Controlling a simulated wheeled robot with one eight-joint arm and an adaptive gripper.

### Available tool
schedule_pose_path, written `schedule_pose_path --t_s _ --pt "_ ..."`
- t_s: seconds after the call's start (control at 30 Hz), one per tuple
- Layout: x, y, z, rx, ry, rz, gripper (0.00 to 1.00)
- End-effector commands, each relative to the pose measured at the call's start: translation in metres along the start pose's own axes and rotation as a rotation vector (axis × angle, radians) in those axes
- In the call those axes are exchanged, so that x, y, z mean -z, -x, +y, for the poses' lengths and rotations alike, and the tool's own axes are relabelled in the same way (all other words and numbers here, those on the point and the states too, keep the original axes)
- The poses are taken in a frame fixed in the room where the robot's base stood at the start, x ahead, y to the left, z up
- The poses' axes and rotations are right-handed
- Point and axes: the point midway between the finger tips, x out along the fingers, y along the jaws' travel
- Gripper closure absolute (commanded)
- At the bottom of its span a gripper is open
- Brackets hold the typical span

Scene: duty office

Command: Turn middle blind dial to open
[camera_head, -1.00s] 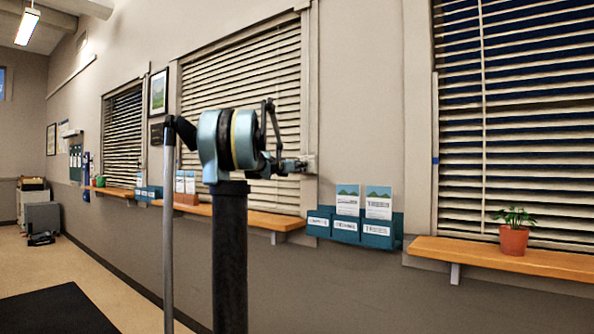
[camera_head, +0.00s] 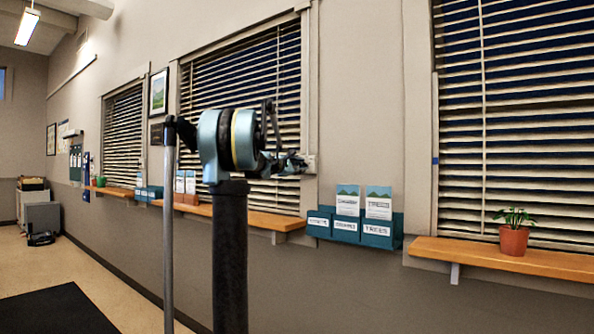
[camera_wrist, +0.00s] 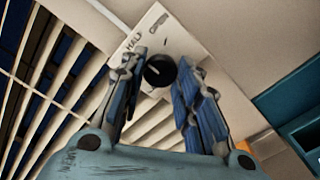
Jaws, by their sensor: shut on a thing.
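The middle blind (camera_head: 250,70) hangs in the middle window, with dark gaps between its slats. A pale dial plate (camera_head: 311,164) is on the wall at its right edge. In the head view my gripper (camera_head: 298,163) reaches the plate from the left; the dial itself is hidden.
A wooden sill (camera_head: 262,220) runs below the middle window. A teal brochure rack (camera_head: 376,233) hangs just right of and below the plate. A potted plant (camera_head: 514,240) stands on the right sill (camera_head: 450,251). Open floor (camera_head: 75,265) lies at the left.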

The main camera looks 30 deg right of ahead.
Motion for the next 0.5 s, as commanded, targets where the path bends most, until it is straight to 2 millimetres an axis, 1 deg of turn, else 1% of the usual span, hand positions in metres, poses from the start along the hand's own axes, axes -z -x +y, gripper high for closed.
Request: schedule_pose_path --t_s 0.5 --pt "0.0 -0.0011 0.0003 0.0 -0.488 0.0 0.94"
